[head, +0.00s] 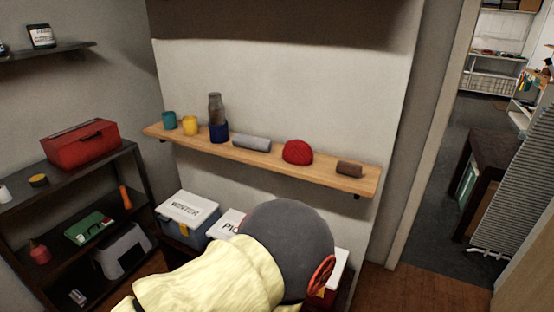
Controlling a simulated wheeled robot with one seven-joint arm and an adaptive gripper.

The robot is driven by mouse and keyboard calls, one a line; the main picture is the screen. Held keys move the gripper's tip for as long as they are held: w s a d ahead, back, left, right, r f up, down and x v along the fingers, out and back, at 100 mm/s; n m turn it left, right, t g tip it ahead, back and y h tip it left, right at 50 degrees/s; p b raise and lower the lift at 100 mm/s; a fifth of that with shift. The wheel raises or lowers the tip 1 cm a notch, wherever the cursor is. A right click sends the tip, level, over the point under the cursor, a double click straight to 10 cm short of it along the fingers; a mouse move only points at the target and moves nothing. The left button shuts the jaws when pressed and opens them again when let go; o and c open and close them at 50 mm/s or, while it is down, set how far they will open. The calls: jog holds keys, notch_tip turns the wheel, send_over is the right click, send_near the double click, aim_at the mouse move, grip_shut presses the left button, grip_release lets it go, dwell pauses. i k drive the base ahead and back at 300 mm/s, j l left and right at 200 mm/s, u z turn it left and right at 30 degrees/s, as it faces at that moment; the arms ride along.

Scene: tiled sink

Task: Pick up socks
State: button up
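I see nothing that is plainly a pair of socks. On the wooden wall shelf (225,152) lie a grey rolled bundle (252,143) near the middle and a small brown rolled bundle (349,169) near the right end. Either could be rolled cloth; I cannot tell if they are socks. A red, ribbed, dome-shaped item (297,152) sits between them. My gripper is not in view. My arm, in yellow and dark grey, fills the lower middle and hides part of the boxes below the shelf.
A teal cup (169,120), a yellow cup (190,125) and a blue cup (219,133) stand at the shelf's left. Lidded boxes, one marked WINTER (188,207), sit below. A dark rack with a red toolbox (80,145) stands left. A doorway opens right, with clear wooden floor (420,292) before it.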

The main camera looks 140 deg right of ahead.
aim_at(344, 167)
jog(key=z, duration=5.1)
